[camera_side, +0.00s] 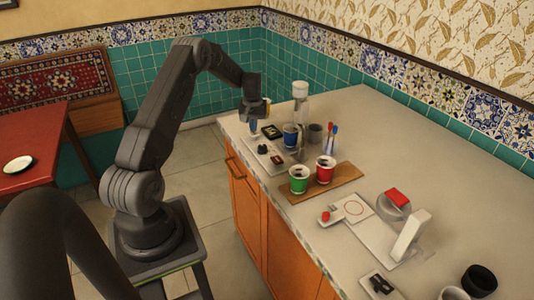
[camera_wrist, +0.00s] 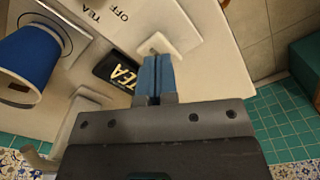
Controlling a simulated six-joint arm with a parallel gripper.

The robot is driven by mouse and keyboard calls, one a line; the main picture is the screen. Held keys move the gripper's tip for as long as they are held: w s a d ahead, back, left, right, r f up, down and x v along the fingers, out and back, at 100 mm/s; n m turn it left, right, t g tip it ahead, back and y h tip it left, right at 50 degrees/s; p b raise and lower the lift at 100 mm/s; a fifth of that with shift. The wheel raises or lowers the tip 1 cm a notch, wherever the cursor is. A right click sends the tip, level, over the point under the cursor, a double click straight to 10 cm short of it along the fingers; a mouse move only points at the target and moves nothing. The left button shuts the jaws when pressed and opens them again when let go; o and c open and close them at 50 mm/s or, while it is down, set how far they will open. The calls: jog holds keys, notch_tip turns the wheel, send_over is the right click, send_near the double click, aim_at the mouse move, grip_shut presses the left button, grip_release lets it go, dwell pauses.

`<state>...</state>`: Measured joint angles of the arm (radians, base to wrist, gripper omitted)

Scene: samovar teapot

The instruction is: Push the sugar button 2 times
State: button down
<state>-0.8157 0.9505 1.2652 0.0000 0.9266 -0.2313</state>
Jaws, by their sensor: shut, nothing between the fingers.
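My gripper (camera_side: 254,126) is at the far left end of the counter, pointing down above the tea machine's base. In the wrist view its blue fingers (camera_wrist: 157,72) are shut together with nothing between them. They are close to a black TEA label (camera_wrist: 118,72) and a small white block (camera_wrist: 176,32); contact cannot be told. No button marked sugar is readable. A small red button (camera_side: 325,216) sits on a white device with a ringed plate (camera_side: 353,209), far right of my gripper in the side view. A red block (camera_side: 397,197) sits on a grey round part behind it.
A blue cup (camera_side: 290,136) stands at the tea machine and shows in the wrist view (camera_wrist: 30,60). A green cup (camera_side: 299,181) and red cup (camera_side: 325,170) stand on a wooden board (camera_side: 345,180). A tall clear dispenser (camera_side: 300,105) rises behind. The back counter is clear.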

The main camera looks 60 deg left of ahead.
jog(key=shift+f, duration=1.1)
jog(key=shift+r, duration=1.5)
